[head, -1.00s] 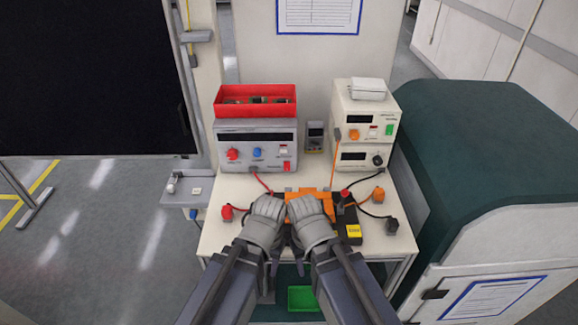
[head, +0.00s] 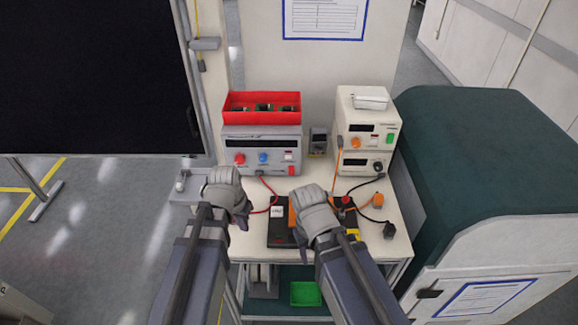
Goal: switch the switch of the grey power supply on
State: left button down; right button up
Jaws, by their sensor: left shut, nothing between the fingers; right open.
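The grey power supply (head: 274,142) stands at the back left of the table. Its front has a red knob, a blue knob, a small white switch (head: 288,156) and a red part at the lower right. The switch's position is too small to tell. My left gripper (head: 240,220) is shut and empty, in front of the supply at the table's left edge. My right gripper (head: 302,238) is open, over the black and orange device (head: 284,228) at the front middle, hiding part of it.
A red bin (head: 262,117) with green boards sits on the grey supply. Cream stacked supplies (head: 366,133) stand at the right, with a small meter (head: 318,141) between. Red, black and orange leads cross the table. A green cabinet (head: 480,170) borders the right side.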

aim_at(291, 171)
pick_arm(q)
jog(key=w+d+r+m+t+h, duration=0.2)
jog(key=w+d+m, duration=0.2)
jog(key=w+m, duration=0.2)
jog(key=w+d+r+m+t+h, duration=0.1)
jog(key=w+d+m, duration=0.4)
jog(key=w, duration=0.6)
jog(key=r+m+t, duration=0.1)
jog(key=m, duration=0.1)
jog(key=shift+d+m+h, duration=0.2)
jog(key=shift+m+h, duration=0.1)
jog(key=shift+h, duration=0.1)
jog(key=b+x, duration=0.8)
jog(key=x, duration=0.2)
jog(key=shift+f+b, duration=0.2)
jog(key=shift+b, duration=0.2)
jog(key=w, duration=0.3)
jog(key=shift+r, duration=0.1)
jog(key=shift+w, duration=0.5)
